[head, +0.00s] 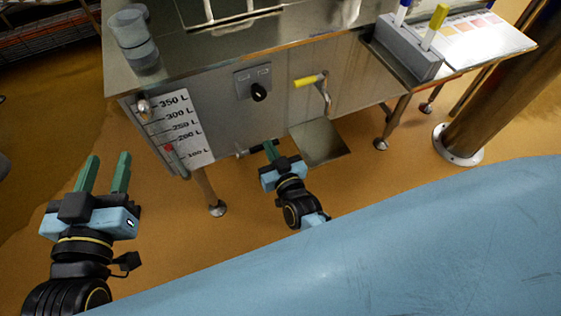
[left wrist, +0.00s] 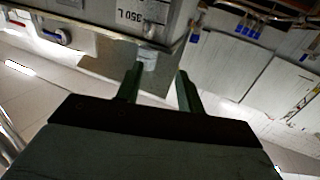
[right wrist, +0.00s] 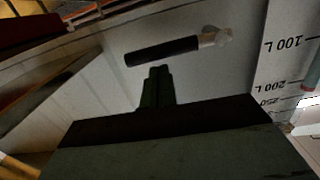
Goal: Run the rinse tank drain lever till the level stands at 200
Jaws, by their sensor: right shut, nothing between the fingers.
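The rinse tank (head: 220,130) has a white scale (head: 195,150) marked from 350 L down to 100 L. A red level marker (head: 169,148) stands close to the 200 L mark; parallax hides the exact reading. It also shows at the right edge of the right wrist view (right wrist: 308,87). The lever with a black handle (right wrist: 162,50) sits low on the tank front. My right gripper (head: 270,149) is shut and empty, its fingertips (right wrist: 157,70) just beside the handle; contact is unclear. My left gripper (head: 107,160) is open and empty, left of the tank; its fingers (left wrist: 160,82) show.
A yellow-handled lever (head: 308,80) and a black knob (head: 258,92) are on the tank front. A grey holder (head: 405,55) with pens stands at the right. A steel column (head: 505,85) rises beyond. A blue surface (head: 400,240) fills the near right.

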